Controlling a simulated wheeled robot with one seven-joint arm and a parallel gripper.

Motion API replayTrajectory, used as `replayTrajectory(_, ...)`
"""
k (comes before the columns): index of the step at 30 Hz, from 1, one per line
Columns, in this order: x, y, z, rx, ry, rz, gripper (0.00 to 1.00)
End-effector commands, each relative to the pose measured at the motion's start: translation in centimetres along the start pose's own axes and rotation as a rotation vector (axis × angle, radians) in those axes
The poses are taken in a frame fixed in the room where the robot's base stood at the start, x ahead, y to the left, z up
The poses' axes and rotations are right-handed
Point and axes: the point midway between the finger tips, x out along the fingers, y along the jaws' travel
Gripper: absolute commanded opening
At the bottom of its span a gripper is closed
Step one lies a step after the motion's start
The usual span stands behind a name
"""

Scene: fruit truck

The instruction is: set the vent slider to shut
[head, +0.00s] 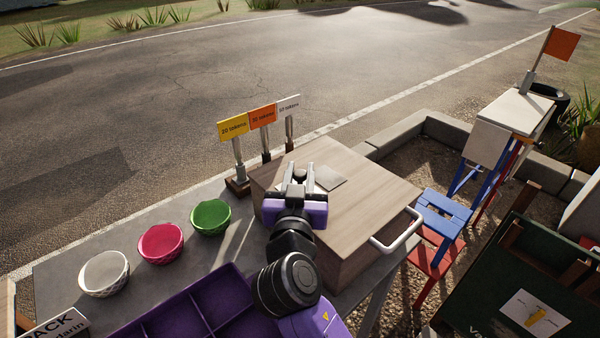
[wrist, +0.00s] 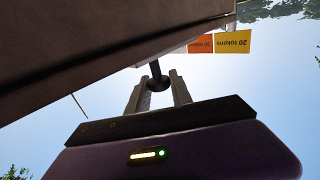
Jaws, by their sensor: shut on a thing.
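A wooden box (head: 355,185) stands on the table in the head view, with a flat grey-brown plate (head: 331,178) on its top. A small black knob (head: 300,175) shows at the plate's left, between the fingertips of my gripper (head: 299,171). In the wrist view the black knob (wrist: 156,76) sits between the two grey fingers of my gripper (wrist: 161,84), which is shut on it. The knob looks like the vent slider's handle. My gripper hides part of the box top, and I cannot read any open or shut marking there.
Token signs (head: 262,117) stand close behind the box's left corner. White, pink and green bowls (head: 211,217) and a purple divided tray (head: 190,313) are on the left. A white handle (head: 398,232) sticks out of the box's right side. A blue-and-red chair (head: 440,215) stands beyond it.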

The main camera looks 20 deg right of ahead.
Motion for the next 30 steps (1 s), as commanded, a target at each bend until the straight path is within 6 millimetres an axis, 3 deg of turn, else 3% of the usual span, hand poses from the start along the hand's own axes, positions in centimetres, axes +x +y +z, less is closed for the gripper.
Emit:
replayTrajectory(8,2.6,2.7,0.1,0.001,-0.001,0.004,0.00)
replayTrajectory(16,2.8,2.8,0.0,0.000,0.000,0.001,0.00)
replayTrajectory(17,2.8,2.8,0.0,0.000,0.000,0.000,0.28)
replayTrajectory(20,2.8,2.8,0.0,0.000,0.000,0.000,0.46)
replayTrajectory(30,2.6,2.8,0.1,0.000,0.000,0.000,0.46)
